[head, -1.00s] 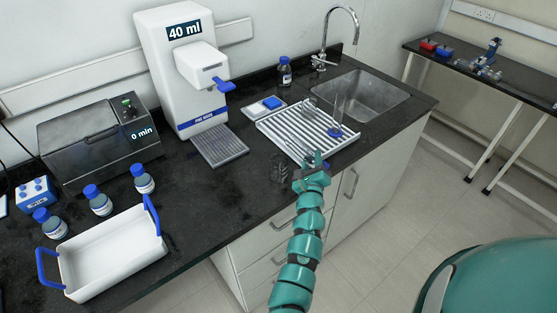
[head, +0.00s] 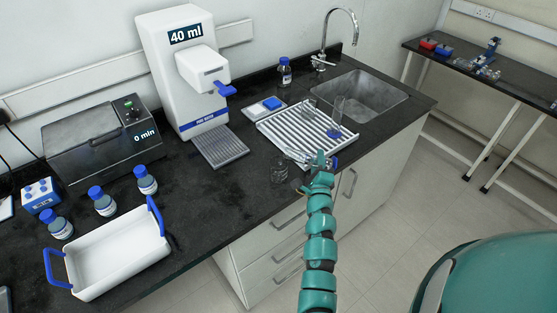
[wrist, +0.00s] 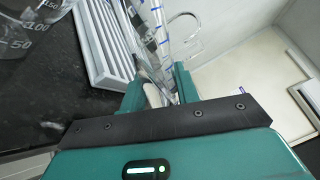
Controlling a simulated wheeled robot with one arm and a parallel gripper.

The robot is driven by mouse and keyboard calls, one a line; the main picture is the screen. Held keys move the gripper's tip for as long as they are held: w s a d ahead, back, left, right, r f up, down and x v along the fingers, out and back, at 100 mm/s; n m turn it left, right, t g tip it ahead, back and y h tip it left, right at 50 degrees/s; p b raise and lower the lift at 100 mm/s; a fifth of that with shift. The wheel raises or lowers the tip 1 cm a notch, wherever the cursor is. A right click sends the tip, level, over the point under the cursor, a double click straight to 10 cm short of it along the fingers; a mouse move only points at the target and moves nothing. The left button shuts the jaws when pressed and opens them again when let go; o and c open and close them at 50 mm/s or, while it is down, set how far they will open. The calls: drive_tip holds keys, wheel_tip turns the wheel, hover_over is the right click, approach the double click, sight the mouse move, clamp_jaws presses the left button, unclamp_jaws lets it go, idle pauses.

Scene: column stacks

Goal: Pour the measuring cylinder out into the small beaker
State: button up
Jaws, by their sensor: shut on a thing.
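My gripper (head: 322,163) is shut on a clear measuring cylinder (head: 300,156), held over the front edge of the counter. A small clear beaker (head: 279,173) stands on the counter left of the gripper, near the cylinder's clear end. The wrist view shows clear glass with blue marks (wrist: 157,25) beyond the fingers, and a graduated beaker (wrist: 30,25) at upper left. I cannot tell whether liquid is in the cylinder or beaker.
A white drying rack (head: 280,138) behind the gripper holds another clear cylinder (head: 338,112) and a glass (head: 309,107). The sink (head: 365,95) is behind right. A dispenser (head: 185,85), blue-capped bottles (head: 104,203) and a white tray (head: 108,255) stand left.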

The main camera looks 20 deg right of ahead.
sight(316, 157)
drive_tip(key=shift+a+r+n+p, duration=0.2)
drive_tip(key=shift+r+n+p, duration=0.3)
drive_tip(key=shift+r+p, duration=0.4)
drive_tip(key=shift+f, duration=0.25)
drive_tip(key=shift+n, duration=0.3)
drive_tip(key=shift+a+r+p, duration=0.1)
drive_tip(key=shift+r+p, duration=0.15)
drive_tip(key=shift+p, duration=0.2)
drive_tip(key=shift+w+r+n+y+p, duration=0.1)
drive_tip(key=shift+r+n+y+p, duration=0.3)
drive_tip(key=shift+r+n, duration=0.65)
drive_tip(key=shift+d+f+n, duration=0.1)
drive_tip(key=shift+d+n, duration=0.1)
drive_tip(key=shift+n, duration=0.15)
drive_tip(key=shift+r+n+p, duration=0.65)
drive_tip(key=shift+r+n, duration=0.05)
drive_tip(key=shift+n, duration=0.1)
